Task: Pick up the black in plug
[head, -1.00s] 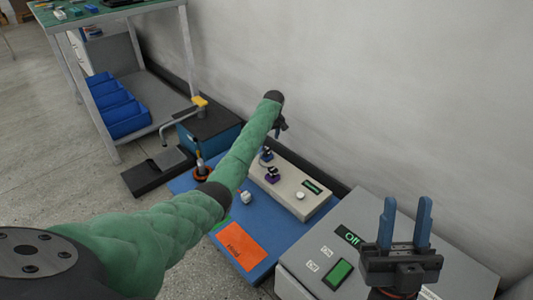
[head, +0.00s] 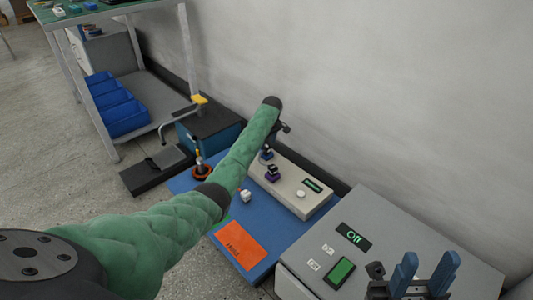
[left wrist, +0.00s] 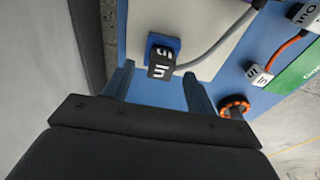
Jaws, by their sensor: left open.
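The black in plug (left wrist: 161,60) has white lettering and sits in a blue socket on the light tester box (left wrist: 205,20), in the left wrist view. A grey cable runs off to its right. My left gripper (left wrist: 157,80) is open; the plug shows ahead, between its two blue fingers, apparently not touched. In the head view my left gripper (head: 284,128) is mostly hidden behind its own green arm, above the box. Two dark plugs (head: 267,153) (head: 273,173) show on that box; which is the in plug I cannot tell. My right gripper (head: 426,268) is open and empty at lower right.
A white in plug (left wrist: 258,75) with an orange cable lies on the blue mat (head: 225,215). An orange ring part (head: 203,168) stands at the mat's left. A grey box (head: 345,235) reading "Off" is at right. The wall (head: 400,90) runs close behind.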

